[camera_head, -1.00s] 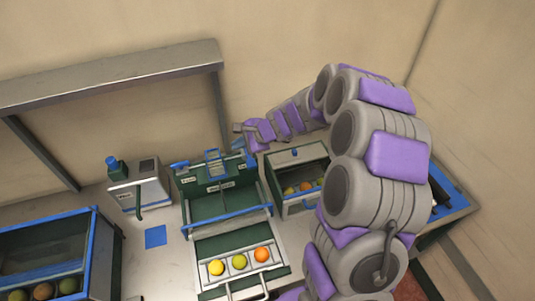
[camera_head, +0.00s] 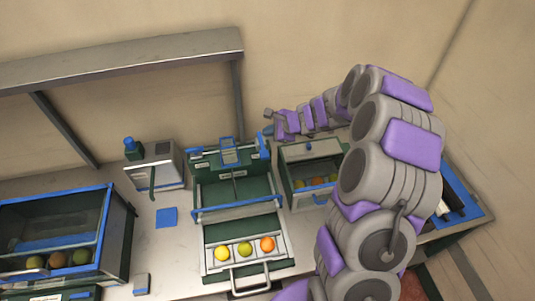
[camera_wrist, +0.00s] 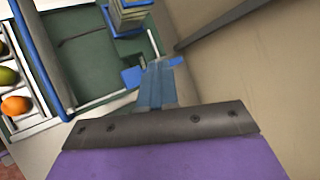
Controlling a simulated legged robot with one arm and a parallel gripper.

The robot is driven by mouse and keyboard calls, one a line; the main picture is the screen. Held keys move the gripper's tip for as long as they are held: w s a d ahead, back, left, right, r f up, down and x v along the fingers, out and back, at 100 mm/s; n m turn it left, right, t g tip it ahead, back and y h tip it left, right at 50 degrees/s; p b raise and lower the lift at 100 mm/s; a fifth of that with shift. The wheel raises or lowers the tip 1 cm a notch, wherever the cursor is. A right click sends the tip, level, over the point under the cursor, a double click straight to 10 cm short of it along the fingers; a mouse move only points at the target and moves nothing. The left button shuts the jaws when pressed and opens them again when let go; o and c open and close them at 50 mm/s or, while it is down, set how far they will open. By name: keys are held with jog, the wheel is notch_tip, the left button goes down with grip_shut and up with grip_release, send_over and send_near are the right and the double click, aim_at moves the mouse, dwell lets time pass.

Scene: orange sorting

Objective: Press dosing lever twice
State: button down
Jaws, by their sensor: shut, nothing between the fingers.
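A green sorting machine (camera_head: 237,191) stands mid-bench with blue parts on top. A blue lever-like part (camera_head: 264,145) is at its back right corner; I cannot tell for sure whether this is the dosing lever. My gripper (camera_head: 268,122) is just behind and above that corner, shut and empty. In the wrist view its narrow bluish fingers (camera_wrist: 158,75) point at the machine's back edge, close to a small blue piece (camera_wrist: 131,77). I cannot tell whether they touch it. The machine's front tray (camera_head: 215,268) holds a yellow, a greenish and an orange fruit.
A grey box (camera_head: 165,172) with a blue knob and a green handle stands left of the machine. A crate of fruit (camera_head: 302,150) is to its right, close under my arm. A blue-rimmed bin (camera_head: 108,222) is at far left. The wall is close behind.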

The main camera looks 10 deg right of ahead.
jog(key=b, duration=0.4)
send_over(266, 155)
jog(key=f, duration=0.4)
jog(key=shift+a+f, duration=0.3)
jog(key=shift+a, duration=0.05)
jog(key=f+b, duration=0.1)
jog(key=f, duration=0.1)
jog(key=shift+w+d+f+b, duration=0.1)
jog(key=shift+d+f+b, duration=0.3)
jog(key=shift+d+f, duration=0.25)
jog(key=shift+d, duration=0.2)
jog(key=shift+a, duration=0.75)
jog(key=shift+d, duration=0.6)
jog(key=shift+a, duration=0.45)
jog(key=shift+d, duration=0.3)
jog(key=shift+a, duration=0.15)
